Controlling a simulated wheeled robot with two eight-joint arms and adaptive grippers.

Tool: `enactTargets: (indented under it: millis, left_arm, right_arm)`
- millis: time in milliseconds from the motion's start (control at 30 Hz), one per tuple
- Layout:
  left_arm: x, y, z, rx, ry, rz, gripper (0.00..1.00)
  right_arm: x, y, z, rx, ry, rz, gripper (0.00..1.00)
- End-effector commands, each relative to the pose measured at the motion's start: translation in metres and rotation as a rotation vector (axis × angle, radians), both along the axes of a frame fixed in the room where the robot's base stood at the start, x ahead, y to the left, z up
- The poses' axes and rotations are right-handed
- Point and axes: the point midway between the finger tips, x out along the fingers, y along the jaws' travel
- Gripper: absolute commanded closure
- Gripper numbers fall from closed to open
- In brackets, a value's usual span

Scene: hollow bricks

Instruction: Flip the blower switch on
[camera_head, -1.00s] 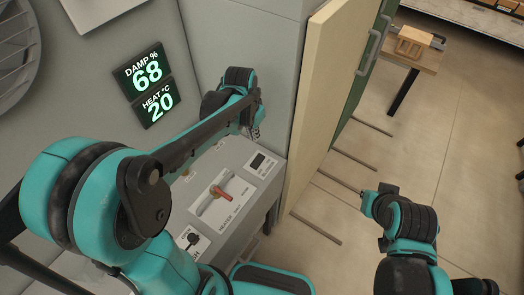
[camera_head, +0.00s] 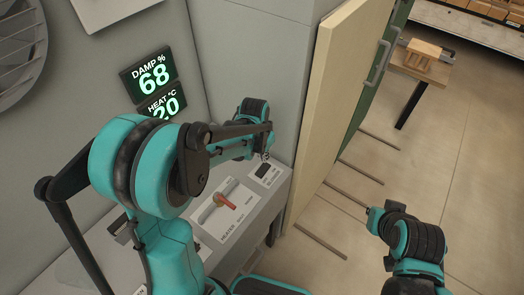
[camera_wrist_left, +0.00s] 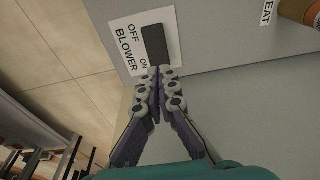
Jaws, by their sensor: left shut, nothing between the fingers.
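The blower switch (camera_head: 263,170) is a dark rocker on a white plate at the far right corner of the grey control box. In the left wrist view the switch (camera_wrist_left: 155,45) sits beside the words OFF, ON and BLOWER. My left gripper (camera_wrist_left: 160,71) is shut and empty. Its fingertips are at the switch's lower end, by the ON word; I cannot tell whether they touch. In the head view the left gripper (camera_head: 267,152) is small and points down just above the switch. My right arm is at the lower right; its fingers are not clear.
The red-handled heater lever (camera_head: 224,201) stands next to the blower plate. Damp 68 and heat 20 displays (camera_head: 150,85) hang on the wall behind. A cream door panel (camera_head: 335,100) stands open to the right of the box. A wooden table (camera_head: 428,70) is farther back.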

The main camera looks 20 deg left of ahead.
Motion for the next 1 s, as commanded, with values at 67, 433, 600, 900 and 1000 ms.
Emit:
enactTargets:
  millis: [67, 433, 600, 900, 1000]
  left_arm:
    - [0.003, -0.001, -0.017, 0.0, 0.0, 0.0, 1.0]
    - [0.007, -0.003, -0.043, 0.001, -0.001, 0.0, 1.0]
    - [0.007, -0.003, -0.043, 0.001, -0.001, 0.0, 1.0]
    - [0.014, -0.005, -0.054, 0.036, 0.101, -0.003, 1.0]
    - [0.012, -0.005, -0.052, 0.035, 0.099, -0.001, 1.0]
  right_arm:
    - [0.0, 0.0, -0.007, 0.0, 0.0, 0.0, 1.0]
    - [0.0, 0.0, -0.015, 0.0, 0.0, 0.0, 1.0]
    - [0.0, 0.0, -0.014, 0.0, 0.0, 0.0, 1.0]
    - [0.0, 0.0, -0.023, 0.0, 0.0, 0.0, 1.0]
    - [0.0, 0.0, -0.021, 0.0, 0.0, 0.0, 1.0]
